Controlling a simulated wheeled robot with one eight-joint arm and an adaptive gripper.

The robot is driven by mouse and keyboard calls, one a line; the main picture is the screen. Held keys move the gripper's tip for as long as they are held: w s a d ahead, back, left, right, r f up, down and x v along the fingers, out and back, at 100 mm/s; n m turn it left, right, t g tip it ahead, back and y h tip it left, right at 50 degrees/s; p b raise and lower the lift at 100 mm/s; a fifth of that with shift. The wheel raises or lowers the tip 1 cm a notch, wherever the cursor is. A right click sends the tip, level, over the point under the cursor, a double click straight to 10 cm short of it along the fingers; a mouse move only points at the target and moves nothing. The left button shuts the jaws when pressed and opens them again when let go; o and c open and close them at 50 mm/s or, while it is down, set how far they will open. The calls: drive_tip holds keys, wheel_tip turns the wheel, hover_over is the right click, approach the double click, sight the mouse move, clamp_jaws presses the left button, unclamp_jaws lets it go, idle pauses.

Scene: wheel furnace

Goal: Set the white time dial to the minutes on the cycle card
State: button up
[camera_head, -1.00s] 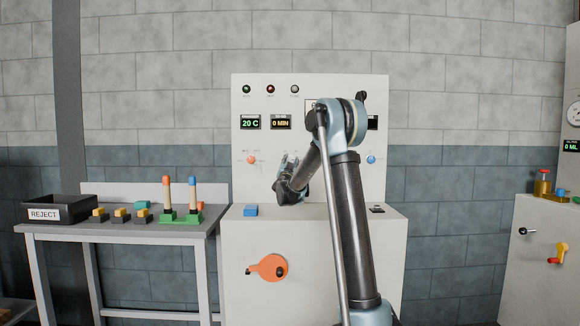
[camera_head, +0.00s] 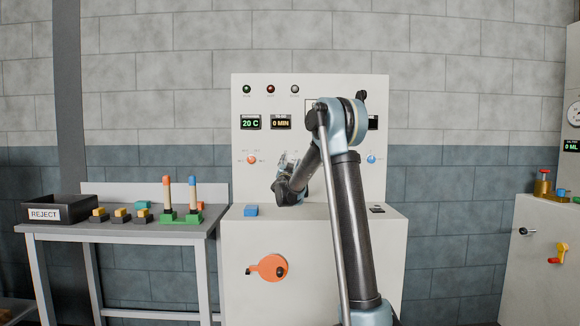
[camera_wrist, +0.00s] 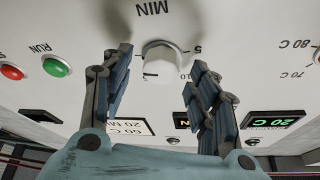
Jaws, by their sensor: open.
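The white time dial (camera_wrist: 160,62) sits on the panel under an upside-down "MIN" label in the wrist view, with 5 and 10 marks beside it. A short dark mark shows on its lower left. My gripper (camera_wrist: 158,72) is open, with one finger on each side of the dial; contact cannot be told. The cycle card (camera_wrist: 132,127) is upside down and partly covered by a finger; it seems to read 60 C and 20 MIN. In the head view my gripper (camera_head: 288,168) is at the panel and hides the dial. The time display (camera_head: 281,122) reads 0 MIN.
The temperature display (camera_head: 250,122) reads 20 C. Green (camera_wrist: 56,66) and red (camera_wrist: 12,72) buttons are left of the dial.

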drive_tip(key=v, duration=1.1)
drive_tip(key=shift+s+f, duration=0.1)
drive_tip(key=s+f+n+g+y, duration=0.3)
drive_tip(key=s+n+g+y, duration=0.15)
drive_tip(key=s, duration=0.45)
drive_tip(key=s+f+n+g+y, duration=0.3)
drive_tip(key=s+f+n+y, duration=0.15)
drive_tip(key=s, duration=0.35)
drive_tip(key=s+d+f+g+h, duration=0.1)
drive_tip(key=s+d+f+g, duration=0.3)
drive_tip(key=s+f, duration=0.4)
drive_tip(key=s+d+f+m+g+h, duration=0.1)
drive_tip(key=s+d+f+g, duration=0.3)
drive_tip(key=s, duration=1.4)
drive_tip(key=s+d+f+g+h, duration=0.2)
drive_tip(key=s+d+f+g, duration=0.2)
drive_tip(key=s+f, duration=0.8)
drive_tip(key=shift+s+d+m+h, duration=0.4)
drive_tip(key=shift+s+d, duration=0.05)
drive_tip(key=shift+d, duration=0.55)
